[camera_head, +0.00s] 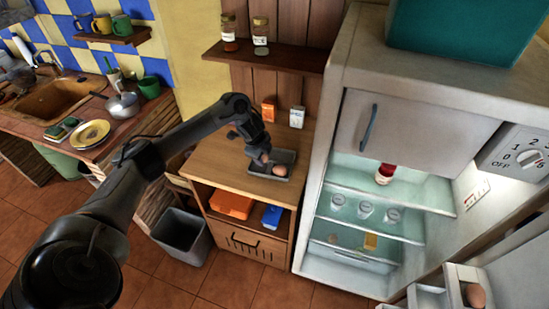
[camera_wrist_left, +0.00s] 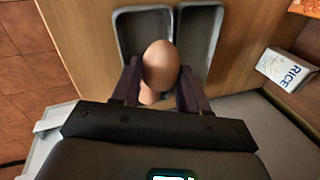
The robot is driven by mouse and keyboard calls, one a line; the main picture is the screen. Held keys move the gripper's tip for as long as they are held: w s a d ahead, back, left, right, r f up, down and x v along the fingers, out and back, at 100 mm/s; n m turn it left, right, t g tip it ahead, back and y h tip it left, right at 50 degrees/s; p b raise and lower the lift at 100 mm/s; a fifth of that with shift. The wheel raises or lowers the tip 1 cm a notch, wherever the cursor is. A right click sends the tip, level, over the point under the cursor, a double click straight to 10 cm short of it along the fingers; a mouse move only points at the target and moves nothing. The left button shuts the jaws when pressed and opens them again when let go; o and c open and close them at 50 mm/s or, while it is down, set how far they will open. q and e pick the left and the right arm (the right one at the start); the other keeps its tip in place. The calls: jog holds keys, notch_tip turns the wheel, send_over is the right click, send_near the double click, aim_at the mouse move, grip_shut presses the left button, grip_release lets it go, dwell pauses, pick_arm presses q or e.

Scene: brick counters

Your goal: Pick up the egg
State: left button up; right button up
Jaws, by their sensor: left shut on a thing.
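My left gripper (camera_head: 261,158) is above the grey two-compartment tray (camera_head: 254,170) on the wooden cabinet. In the left wrist view its fingers (camera_wrist_left: 160,82) are shut on a brown egg (camera_wrist_left: 160,62), one finger on each side. A second egg (camera_head: 280,170) lies in the tray in the head view. In the wrist view an egg-coloured patch (camera_wrist_left: 148,97) shows just below the held egg, mostly hidden. The tray (camera_wrist_left: 215,10) shows behind the fingers; how far the held egg is above it I cannot tell. My right gripper is not in view.
An open fridge (camera_head: 330,190) stands right of the cabinet, with another egg (camera_head: 475,295) in its door. A spice shelf (camera_head: 280,58) hangs above. A rice box (camera_wrist_left: 288,67) and an orange box (camera_head: 269,110) stand behind the tray. The cabinet top (camera_head: 215,160) left of the tray is clear.

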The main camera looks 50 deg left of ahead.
aim_at(259, 168)
pick_arm(q)
jog(key=f, duration=0.1)
jog(key=a+f, duration=0.1)
jog(key=f, duration=0.1)
jog(key=shift+s+a, duration=0.3)
jog(key=shift+s, duration=0.05)
jog(key=shift+d+f, duration=0.1)
jog(key=shift+f, duration=0.65)
jog(key=shift+f, duration=0.15)
jog(key=o, duration=0.8)
jog(key=shift+c, duration=0.2)
jog(key=shift+f, duration=0.1)
jog(key=shift+f+b, duration=0.25)
jog(key=shift+b, duration=0.3)
jog(key=a+p+v, duration=0.1)
jog(key=p+v, duration=0.1)
jog(key=v, duration=0.7)
jog(key=shift+s+r, duration=0.25)
jog(key=shift+r, duration=0.15)
jog(key=shift+v, duration=0.8)
jog(key=shift+c, duration=1.2)
